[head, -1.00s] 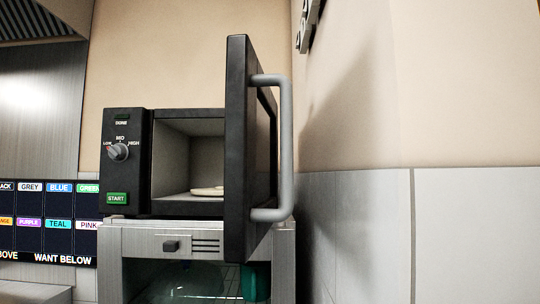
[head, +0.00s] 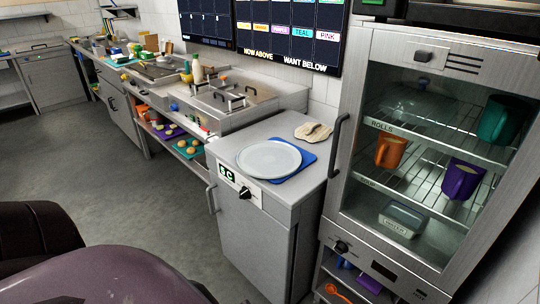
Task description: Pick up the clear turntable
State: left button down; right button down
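A pale, slightly see-through round disc (head: 269,159), which looks like the clear turntable, lies flat on a blue mat (head: 308,160). The mat is on top of a grey steel cabinet (head: 318,185) in the middle of the head view. Nothing covers the disc. Neither of my grippers is in view.
A folded beige cloth-like item (head: 313,132) lies behind the mat. To the right stands a glass-fronted cabinet (head: 345,180) with orange, purple and teal mugs. A counter with fryer-like basins (head: 225,105) runs back left. Grey floor (head: 120,190) is open at left.

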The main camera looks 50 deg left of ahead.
aim_at(269, 160)
jog(key=k, duration=0.5)
jog(key=i+j+z, duration=0.15)
jog(key=j+z, duration=0.25)
jog(key=j, duration=0.9)
jog(key=j+z, duration=0.35)
jog(key=j, duration=0.9)
